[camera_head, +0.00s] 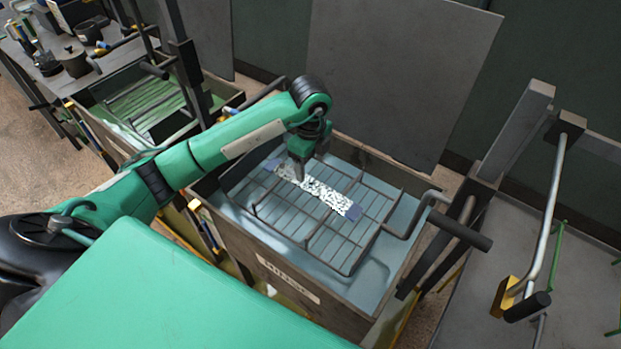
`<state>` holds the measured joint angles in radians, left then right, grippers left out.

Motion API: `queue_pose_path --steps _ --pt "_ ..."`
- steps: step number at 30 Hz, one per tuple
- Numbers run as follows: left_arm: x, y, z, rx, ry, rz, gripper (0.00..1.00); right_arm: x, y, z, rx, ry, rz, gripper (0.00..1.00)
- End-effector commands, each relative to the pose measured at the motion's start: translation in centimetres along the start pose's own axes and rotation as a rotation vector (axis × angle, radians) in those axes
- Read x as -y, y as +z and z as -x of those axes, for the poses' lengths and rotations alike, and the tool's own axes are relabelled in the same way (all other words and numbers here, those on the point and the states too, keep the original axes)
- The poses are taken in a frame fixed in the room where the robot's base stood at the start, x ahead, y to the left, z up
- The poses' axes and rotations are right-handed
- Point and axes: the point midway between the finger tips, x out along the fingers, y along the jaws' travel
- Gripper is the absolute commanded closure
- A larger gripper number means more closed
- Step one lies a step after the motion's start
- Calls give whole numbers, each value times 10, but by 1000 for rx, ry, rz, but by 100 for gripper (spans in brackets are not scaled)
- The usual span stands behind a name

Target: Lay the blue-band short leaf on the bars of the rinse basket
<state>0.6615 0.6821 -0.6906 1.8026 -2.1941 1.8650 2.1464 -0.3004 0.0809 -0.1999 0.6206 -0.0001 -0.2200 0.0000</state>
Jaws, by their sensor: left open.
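The short leaf (325,194) is a speckled white strip with blue bands at its ends. It lies slanted across the dark bars of the rinse basket (344,266), which sits in the tank marked as rinse. My left gripper (299,178) is open and points down at the leaf's upper left part. Its fingertips are at or just above the leaf; I cannot tell whether they touch it. The gripper hides a little of the strip near its far end. My right gripper is not in view.
The rinse tank (300,290) has a raised wooden rim and a dark crank handle (460,230) at its right. A second tank with a green basket (150,103) stands at upper left. A grey panel (400,80) stands behind. A bent metal handle (545,220) is at far right.

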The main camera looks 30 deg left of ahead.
Motion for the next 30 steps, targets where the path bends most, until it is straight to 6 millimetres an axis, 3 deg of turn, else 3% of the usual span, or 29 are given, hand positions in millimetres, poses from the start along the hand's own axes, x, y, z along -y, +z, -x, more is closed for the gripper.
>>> queue_pose_path --steps 6,10,30 --pt "1 0 39 1 -3 -1 33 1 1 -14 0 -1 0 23" --pt "0 0 50 1 -1 -1 33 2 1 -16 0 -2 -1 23" --pt "0 0 55 0 1 0 33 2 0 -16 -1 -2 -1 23"
